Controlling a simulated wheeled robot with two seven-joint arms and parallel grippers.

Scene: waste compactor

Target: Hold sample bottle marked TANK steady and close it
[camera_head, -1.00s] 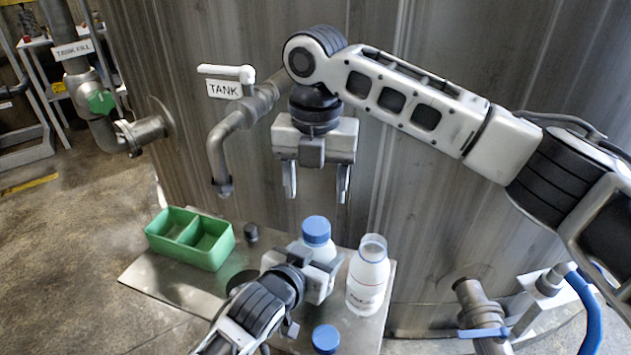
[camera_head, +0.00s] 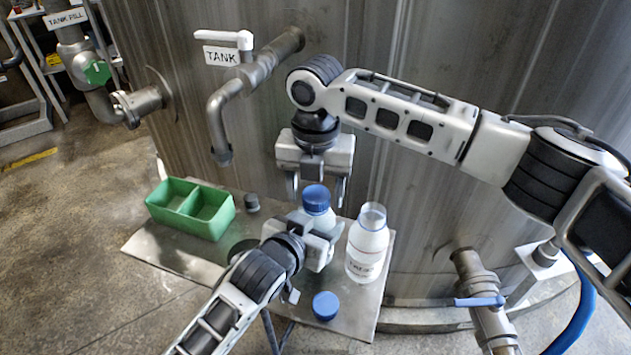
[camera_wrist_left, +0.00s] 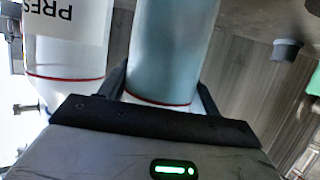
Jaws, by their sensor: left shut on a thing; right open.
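A white bottle with a blue cap on top (camera_head: 316,196) stands upright on the metal shelf. My left gripper (camera_head: 313,236) is shut around its body; the bottle also shows between the fingers in the left wrist view (camera_wrist_left: 172,50). No marking on it is readable, and I cannot tell how tight the cap sits. My right gripper (camera_head: 318,192) points down, open, with its fingers at cap height on either side of the cap in the picture. Whether they touch the cap I cannot tell.
An uncapped bottle (camera_head: 367,247), labelled PRES… in the wrist view (camera_wrist_left: 68,45), stands close at right. A loose blue cap (camera_head: 325,306) lies on the shelf (camera_head: 180,262). A green two-part tray (camera_head: 190,210) stands left. The TANK tap pipe (camera_head: 220,125) hangs behind.

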